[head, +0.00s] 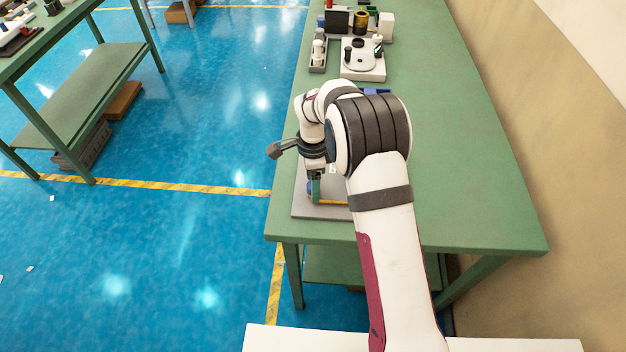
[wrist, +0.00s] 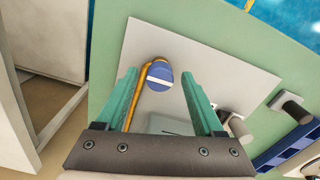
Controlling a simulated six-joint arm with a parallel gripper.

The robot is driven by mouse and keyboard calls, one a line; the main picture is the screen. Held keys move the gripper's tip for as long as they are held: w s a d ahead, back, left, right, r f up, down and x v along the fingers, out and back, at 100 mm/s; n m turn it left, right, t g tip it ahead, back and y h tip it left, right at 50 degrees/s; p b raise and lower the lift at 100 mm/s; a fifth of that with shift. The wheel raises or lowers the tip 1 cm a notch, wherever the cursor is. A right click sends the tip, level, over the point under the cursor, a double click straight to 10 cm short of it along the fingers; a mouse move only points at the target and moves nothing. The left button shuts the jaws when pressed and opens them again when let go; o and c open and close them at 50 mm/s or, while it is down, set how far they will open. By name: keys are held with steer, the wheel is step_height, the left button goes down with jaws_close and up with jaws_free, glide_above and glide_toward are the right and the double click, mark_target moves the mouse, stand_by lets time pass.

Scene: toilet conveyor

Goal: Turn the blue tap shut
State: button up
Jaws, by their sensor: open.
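The blue tap (wrist: 159,76) is a round blue knob with a pale bar across its face. It sits at the bend of a yellow pipe (wrist: 140,97) on a light grey plate (wrist: 205,58). My gripper (wrist: 159,73) has green fingers and is open, with one fingertip on each side of the tap. A gap shows on both sides, and nothing is held. In the head view my gripper (head: 315,190) points down over the grey plate (head: 306,211). A bit of the tap (head: 309,188) shows beside the fingers; my arm hides much of the plate.
The plate lies on a green table (head: 470,200), near its left edge. Grey cylindrical parts (wrist: 292,108) and a blue bin (wrist: 290,147) stand at the right in the wrist view. A white fixture (head: 363,62) stands farther back. The table's right side is clear.

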step_height(320, 180, up, 16)
steer(key=shift+f, duration=0.1)
stand_by(0.4)
steer(key=s+d+r+n, duration=0.3)
steer(key=s+d+r, duration=0.2)
steer(key=s, duration=0.4)
steer(key=s+d+f+n+y, duration=0.1)
steer(key=s+d+n, duration=0.1)
steer(key=s, duration=1)
steer(key=s+d+f+n, duration=0.2)
steer(key=s+d+n, duration=0.1)
steer(key=s, duration=0.9)
steer(key=shift+d+n+y, duration=0.3)
steer(key=shift+n+y, duration=0.1)
steer(key=shift+n, duration=0.4)
